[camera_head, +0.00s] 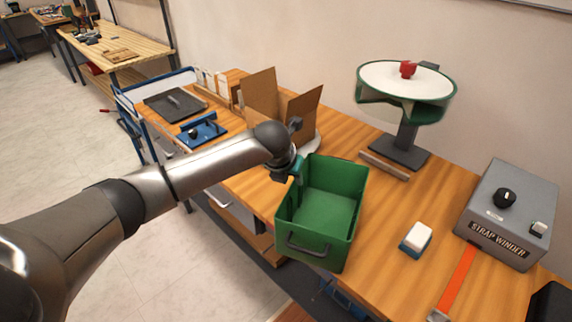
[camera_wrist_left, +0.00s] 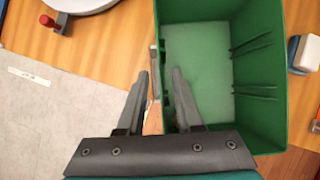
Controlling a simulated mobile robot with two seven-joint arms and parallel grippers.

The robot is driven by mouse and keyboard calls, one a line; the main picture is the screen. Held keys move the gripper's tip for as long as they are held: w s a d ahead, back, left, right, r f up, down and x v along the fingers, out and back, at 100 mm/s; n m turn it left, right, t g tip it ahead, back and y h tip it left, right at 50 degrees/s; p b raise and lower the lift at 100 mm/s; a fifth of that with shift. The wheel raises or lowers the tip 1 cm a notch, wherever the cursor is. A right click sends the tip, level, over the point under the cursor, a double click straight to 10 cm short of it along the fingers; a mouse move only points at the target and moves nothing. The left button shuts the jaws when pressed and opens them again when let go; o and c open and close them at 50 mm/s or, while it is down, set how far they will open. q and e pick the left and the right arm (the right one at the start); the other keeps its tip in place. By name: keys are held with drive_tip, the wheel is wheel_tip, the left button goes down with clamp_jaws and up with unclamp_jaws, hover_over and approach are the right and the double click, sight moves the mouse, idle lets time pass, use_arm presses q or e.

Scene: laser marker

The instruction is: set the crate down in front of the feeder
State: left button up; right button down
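The green crate (camera_head: 348,222) is open-topped and looks empty, with a metal handle on its front wall. It stands at the table's front edge, partly overhanging it; whether its base touches the table I cannot tell. My left gripper (camera_head: 290,168) is at the crate's left wall. The feeder (camera_head: 408,88), a white-topped green bowl with a red knob, stands on a dark post behind the crate. My right gripper is not in view.
A wooden rail (camera_head: 385,166) lies before the feeder's base. An open cardboard box (camera_head: 262,98) stands left of it. A white-and-blue block (camera_head: 416,236), an orange strap (camera_head: 458,282) and the grey strap winder (camera_head: 508,215) are to the right. Bare tabletop (camera_head: 388,208) lies between crate and block.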

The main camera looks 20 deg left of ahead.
use_arm(q)
drive_tip(key=p+v, duration=0.1)
drive_tip(key=v, duration=0.7)
drive_tip(key=shift+s+r, duration=0.15)
drive_tip(key=shift+r, duration=0.15)
drive_tip(key=shift+f, duration=0.1)
